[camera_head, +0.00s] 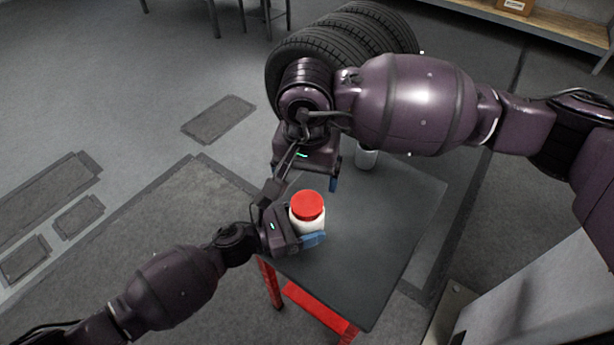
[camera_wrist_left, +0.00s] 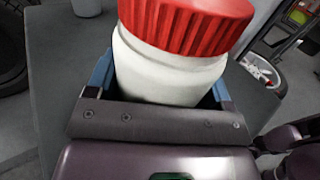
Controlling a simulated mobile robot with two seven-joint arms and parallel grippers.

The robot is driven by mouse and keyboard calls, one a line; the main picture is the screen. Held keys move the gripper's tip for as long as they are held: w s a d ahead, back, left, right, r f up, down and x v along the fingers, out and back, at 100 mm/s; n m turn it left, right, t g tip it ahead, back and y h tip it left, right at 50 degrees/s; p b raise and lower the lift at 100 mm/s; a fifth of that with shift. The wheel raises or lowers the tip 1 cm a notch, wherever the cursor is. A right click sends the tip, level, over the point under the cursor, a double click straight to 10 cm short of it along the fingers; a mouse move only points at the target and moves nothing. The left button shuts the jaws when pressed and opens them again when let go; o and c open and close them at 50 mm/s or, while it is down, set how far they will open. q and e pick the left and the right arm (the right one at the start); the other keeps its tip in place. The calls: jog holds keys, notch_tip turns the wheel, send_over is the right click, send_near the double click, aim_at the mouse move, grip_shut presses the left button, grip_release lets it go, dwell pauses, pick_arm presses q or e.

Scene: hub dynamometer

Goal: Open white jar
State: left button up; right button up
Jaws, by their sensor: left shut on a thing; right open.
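The white jar (camera_head: 308,226) has a red ribbed lid (camera_head: 307,205) on top and is upright over the near-left part of the dark table. My left gripper (camera_head: 314,238) is shut on the jar's white body, below the lid. The left wrist view shows the jar (camera_wrist_left: 165,75) close up between blue fingers, with the red lid (camera_wrist_left: 190,22) seated on it. My right gripper (camera_head: 308,183) is open above and behind the jar, apart from the lid. One of its blue fingertips shows; the other is hard to make out.
The dark table (camera_head: 390,230) has red legs and free room right of the jar. A white container (camera_head: 366,159) stands near its back edge, partly hidden by my right arm. Black tyres (camera_head: 340,40) stand behind. A pale grey cabinet (camera_head: 540,290) is at lower right.

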aim_at(307, 203)
jog(key=m, duration=1.9)
jog(key=shift+m, duration=0.3)
jog(key=m, duration=0.5)
jog(key=shift+m, duration=0.4)
jog(key=m, duration=0.9)
jog(key=shift+m, duration=0.4)
jog(key=m, duration=0.4)
jog(key=shift+m, duration=0.4)
jog(key=shift+f, duration=4)
